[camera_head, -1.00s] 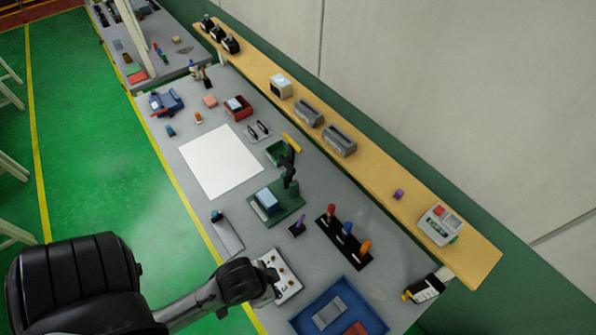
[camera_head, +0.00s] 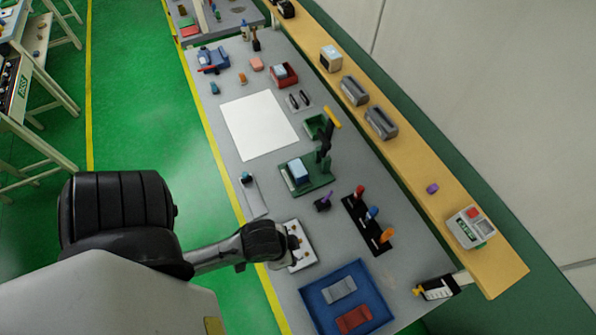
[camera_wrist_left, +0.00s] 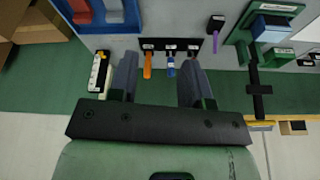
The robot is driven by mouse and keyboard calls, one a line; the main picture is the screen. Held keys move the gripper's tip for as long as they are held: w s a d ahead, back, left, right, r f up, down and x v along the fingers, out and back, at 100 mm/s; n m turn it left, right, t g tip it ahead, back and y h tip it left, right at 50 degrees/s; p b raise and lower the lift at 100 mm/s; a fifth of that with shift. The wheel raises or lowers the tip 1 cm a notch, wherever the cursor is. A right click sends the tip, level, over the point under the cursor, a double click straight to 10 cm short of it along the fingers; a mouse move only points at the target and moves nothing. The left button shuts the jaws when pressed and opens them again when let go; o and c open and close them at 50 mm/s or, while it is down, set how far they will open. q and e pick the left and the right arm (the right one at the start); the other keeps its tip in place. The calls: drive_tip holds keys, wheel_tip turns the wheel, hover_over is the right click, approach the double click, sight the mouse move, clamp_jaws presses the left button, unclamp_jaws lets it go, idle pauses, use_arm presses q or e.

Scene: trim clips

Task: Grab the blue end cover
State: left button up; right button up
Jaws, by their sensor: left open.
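No part is clearly recognizable as the blue end cover. Blue candidates in the head view are a light blue block (camera_head: 299,170) on a green fixture (camera_head: 320,183) and a small blue piece (camera_head: 214,88) at the bench's far left. The light blue block also shows at the upper right of the left wrist view (camera_wrist_left: 271,29). My left gripper (camera_head: 291,243) is by a white panel (camera_head: 302,256) at the bench's near-left edge. In the left wrist view its fingers (camera_wrist_left: 160,75) are apart and empty, with the tool rack beyond. My right gripper is not in view.
A black rack (camera_head: 357,226) holds red, blue and orange-handled tools. A blue tray (camera_head: 311,294) with grey and red parts lies at the near end. A white sheet (camera_head: 259,125) covers the bench's middle left. A yellow shelf (camera_head: 408,150) runs along the right.

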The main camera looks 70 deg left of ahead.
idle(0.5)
use_arm(q)
drive_tip(key=o, duration=0.9)
drive_tip(key=shift+c, duration=0.2)
